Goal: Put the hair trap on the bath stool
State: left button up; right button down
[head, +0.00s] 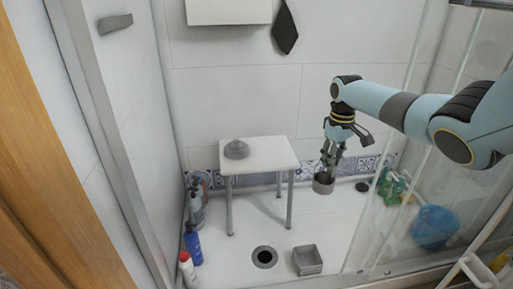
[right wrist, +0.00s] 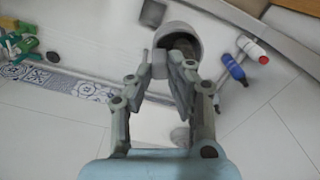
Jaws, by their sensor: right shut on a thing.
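My right gripper (head: 328,165) is shut on a grey, round, cup-shaped piece that looks like the hair trap (head: 323,184). The trap hangs below the fingertips, to the right of the stool and apart from it. In the right wrist view the trap (right wrist: 178,38) shows its hollow side between the fingers. The bath stool (head: 268,157) has a white square seat and grey legs. A grey, domed piece (head: 236,149) sits on the left part of its seat. The right half of the seat is bare. My left gripper is not in view.
The dark round drain (head: 264,257) is in the white floor, beside a grey square box (head: 307,260). Bottles (head: 192,243) stand along the left wall. Green bottles (head: 392,187) and a blue bucket (head: 433,227) are at the right, behind glass.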

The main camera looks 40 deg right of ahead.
aim_at(268, 158)
jog(key=i+l, duration=0.7)
jog(key=i, duration=0.15)
